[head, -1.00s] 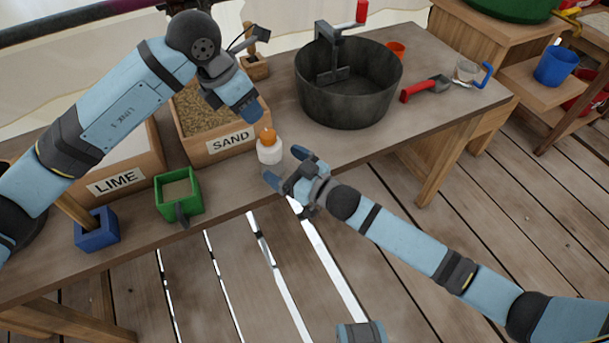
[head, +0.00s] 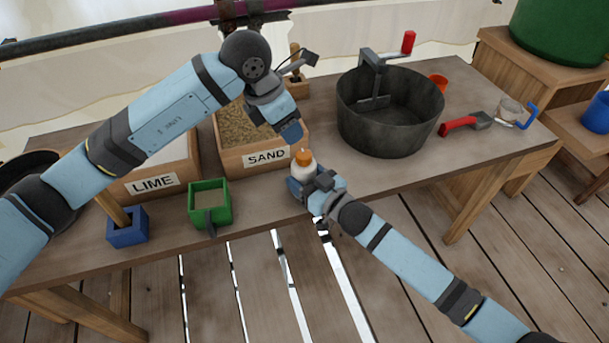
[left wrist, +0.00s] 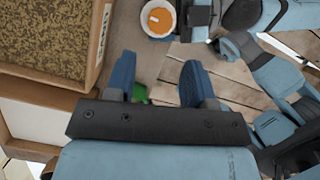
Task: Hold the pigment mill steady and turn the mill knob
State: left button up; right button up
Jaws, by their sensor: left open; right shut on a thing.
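The pigment mill (head: 301,171) is a small white jar standing upright near the table's front edge. The orange mill knob (head: 304,157) is on its top. In the left wrist view the knob (left wrist: 158,18) shows at the top, inside the white rim. My right gripper (head: 303,187) is shut on the mill's white body from the front right. My left gripper (head: 290,130) is open and empty, above and slightly behind the knob. Its two blue fingers also show in the left wrist view (left wrist: 158,80), with the knob beyond them and apart. The mill's lower body is partly hidden by my right gripper.
The sand box (head: 266,159) stands close behind the mill, with the lime box (head: 152,184) farther left. A green box (head: 210,204) and a blue block (head: 127,226) are at the front left. A large dark pot (head: 390,125) and a red-handled scoop (head: 458,126) are to the right.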

pick_arm(q)
jog(key=shift+o, duration=0.8)
jog(key=shift+s+d+f, duration=0.1)
jog(key=shift+s+d, duration=0.15)
jog(key=shift+d, duration=0.05)
jog(key=s+d+f+n+g+h, duration=0.25)
jog(key=s+d+n+g, duration=0.3)
jog(key=s+d, duration=1.05)
jog(key=n+t+y, duration=0.3)
jog(key=n+y, duration=0.3)
jog(key=n, duration=1.7)
send_near(304, 153)
jog(key=shift+m, duration=0.25)
jog(key=f, duration=0.9)
jog(key=shift+s+f, duration=0.25)
jog(key=shift+f, duration=0.05)
